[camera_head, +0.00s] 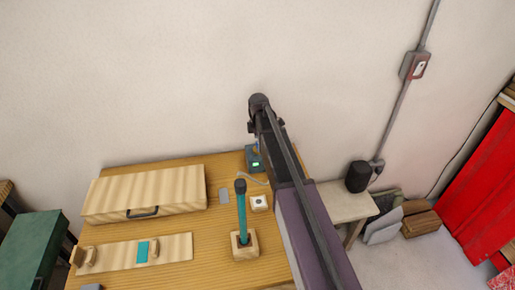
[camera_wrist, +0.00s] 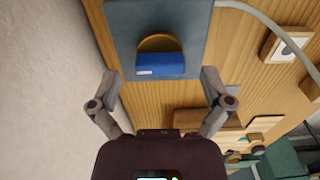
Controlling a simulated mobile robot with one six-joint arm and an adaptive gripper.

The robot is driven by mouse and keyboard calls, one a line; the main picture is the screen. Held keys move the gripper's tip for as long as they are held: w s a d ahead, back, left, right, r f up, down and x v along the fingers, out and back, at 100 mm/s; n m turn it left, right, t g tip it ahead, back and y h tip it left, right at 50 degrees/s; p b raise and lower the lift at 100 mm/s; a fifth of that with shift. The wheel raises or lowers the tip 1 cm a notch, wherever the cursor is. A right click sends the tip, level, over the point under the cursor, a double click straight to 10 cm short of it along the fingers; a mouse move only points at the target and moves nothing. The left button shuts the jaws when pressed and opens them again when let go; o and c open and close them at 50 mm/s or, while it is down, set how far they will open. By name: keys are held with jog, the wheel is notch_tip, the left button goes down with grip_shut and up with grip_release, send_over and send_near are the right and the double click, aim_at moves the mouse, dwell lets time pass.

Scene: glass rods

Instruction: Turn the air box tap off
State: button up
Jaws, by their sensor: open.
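The air box (camera_wrist: 195,22) is a blue-grey box at the top of the wrist view, on the wooden table. Its tap (camera_wrist: 160,64) is a blue handle set across a round brass-coloured disc, with a small pale mark on it. My gripper (camera_wrist: 161,84) is open, its two fingers apart on either side of the tap's near edge. Nothing is between the fingers, and I cannot tell how high they are above the tap.
A small white-topped switch block (camera_head: 259,202) and a pale hose (camera_wrist: 275,24) lie by the box. A wooden case (camera_head: 145,192) is on the left. The wall is close behind.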

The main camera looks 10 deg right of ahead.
jog(key=shift+f, duration=0.45)
jog(key=c, duration=1.1)
